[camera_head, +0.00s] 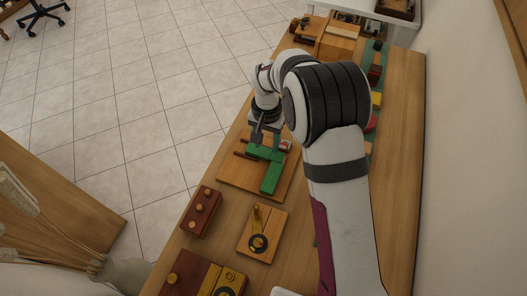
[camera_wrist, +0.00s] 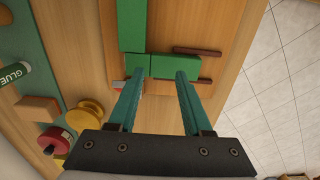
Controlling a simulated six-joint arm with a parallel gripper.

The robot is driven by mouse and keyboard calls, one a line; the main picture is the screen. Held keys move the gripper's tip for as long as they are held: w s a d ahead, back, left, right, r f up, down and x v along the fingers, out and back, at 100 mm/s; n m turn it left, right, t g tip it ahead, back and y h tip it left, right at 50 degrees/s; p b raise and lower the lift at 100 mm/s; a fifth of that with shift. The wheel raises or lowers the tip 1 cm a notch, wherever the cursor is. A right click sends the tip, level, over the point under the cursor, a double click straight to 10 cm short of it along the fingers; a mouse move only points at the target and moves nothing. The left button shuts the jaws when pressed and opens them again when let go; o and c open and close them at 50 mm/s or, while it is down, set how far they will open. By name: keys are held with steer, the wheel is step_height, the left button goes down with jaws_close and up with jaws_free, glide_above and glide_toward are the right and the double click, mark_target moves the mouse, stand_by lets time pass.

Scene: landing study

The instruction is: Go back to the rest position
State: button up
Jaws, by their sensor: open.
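My gripper (camera_head: 262,134) hangs over the wooden board (camera_head: 232,176) on the table, seen in the head view. In the wrist view its two teal fingers (camera_wrist: 158,84) are apart, with nothing held between them. Green blocks (camera_head: 270,177) lie on the board in an angled arrangement. In the wrist view a long green block (camera_wrist: 132,25) and a shorter green block (camera_wrist: 175,67) show just beyond the fingertips. I cannot tell the exact height of the fingers above them. My arm hides part of the table in the head view.
A dark red block with knobs (camera_head: 201,212) and a small board with a yellow lever (camera_head: 262,236) stand nearer. In the wrist view a glue bottle (camera_wrist: 14,74), a yellow spool (camera_wrist: 91,114) and a red spool (camera_wrist: 57,139) lie left. Tiled floor is beyond the table's left edge.

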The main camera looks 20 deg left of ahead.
steer(key=shift+a+r, duration=0.1)
steer(key=shift+r, duration=0.7)
steer(key=shift+w+r, duration=0.1)
steer(key=shift+r, duration=0.75)
steer(key=s+d+r+m, duration=0.1)
steer(key=s+d+r, duration=0.3)
steer(key=d+r, duration=0.25)
steer(key=s+d+r+m, duration=0.2)
steer(key=s+d+r, duration=0.25)
steer(key=d, duration=0.25)
steer(key=s+d+r+m+y, duration=0.1)
steer(key=s+d, duration=0.3)
steer(key=s, duration=0.4)
steer(key=s+d+r+m, duration=0.1)
steer(key=s+d, duration=0.3)
steer(key=s, duration=0.5)
steer(key=shift+d+r+m+y, duration=0.15)
steer(key=shift+d+m+y, duration=0.15)
steer(key=shift+d+y, duration=0.1)
